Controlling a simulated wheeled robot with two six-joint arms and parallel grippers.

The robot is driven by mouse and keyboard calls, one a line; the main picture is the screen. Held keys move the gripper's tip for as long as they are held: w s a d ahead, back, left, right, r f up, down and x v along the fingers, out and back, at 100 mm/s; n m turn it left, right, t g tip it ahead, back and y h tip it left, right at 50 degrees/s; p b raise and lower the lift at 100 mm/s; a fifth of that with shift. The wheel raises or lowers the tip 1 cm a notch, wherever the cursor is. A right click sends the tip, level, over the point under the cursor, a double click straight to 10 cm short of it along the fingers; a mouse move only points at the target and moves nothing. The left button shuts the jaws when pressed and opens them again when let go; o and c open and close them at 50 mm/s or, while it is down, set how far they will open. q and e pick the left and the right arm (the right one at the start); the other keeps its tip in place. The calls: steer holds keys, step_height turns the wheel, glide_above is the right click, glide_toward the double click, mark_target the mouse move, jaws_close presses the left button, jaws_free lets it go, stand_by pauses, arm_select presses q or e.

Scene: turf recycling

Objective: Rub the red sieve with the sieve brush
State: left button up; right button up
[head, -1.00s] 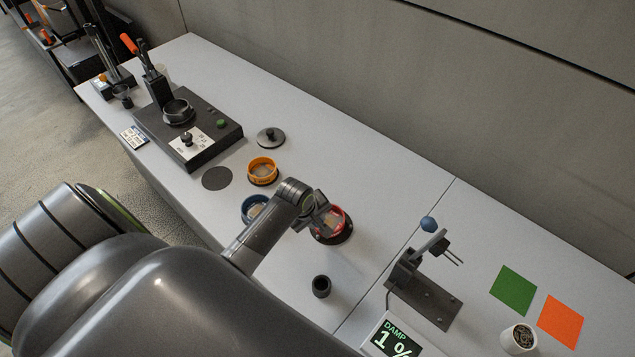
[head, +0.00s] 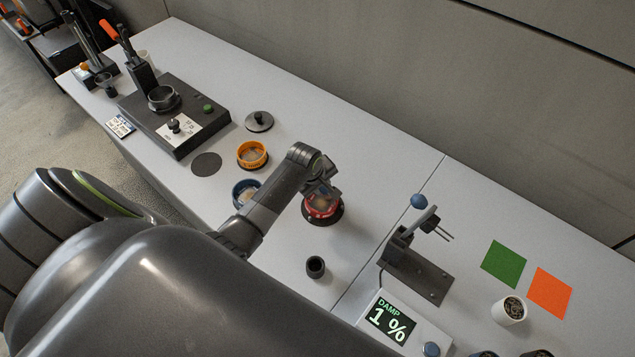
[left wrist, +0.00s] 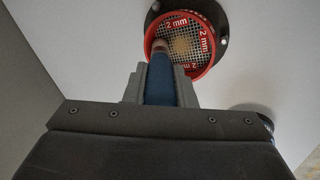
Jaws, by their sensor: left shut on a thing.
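The red sieve (head: 325,209) sits on a dark round base on the table in the head view. In the left wrist view the red sieve (left wrist: 201,28) shows a wire mesh marked "2 mm" with a tan patch near its middle. My left gripper (head: 322,190) is over the sieve. It is shut on the sieve brush (left wrist: 160,78), whose blue handle shows between the fingers in the left wrist view. The brush's tan tip is over the mesh near the rim; I cannot tell whether it touches. My right gripper is not in view.
An orange sieve (head: 252,154) and a blue sieve (head: 240,193) stand to the left. A small dark cup (head: 316,267) is in front. A probe stand (head: 415,270) and a damp meter (head: 392,324) are at the right. The table behind the sieve is clear.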

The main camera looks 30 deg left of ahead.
arm_select(q)
steer(key=shift+d, duration=0.4)
steer(key=shift+s, duration=3.35)
steer(key=shift+w+f, duration=0.15)
steer(key=shift+w, duration=3.2)
steer(key=shift+r, duration=3.05)
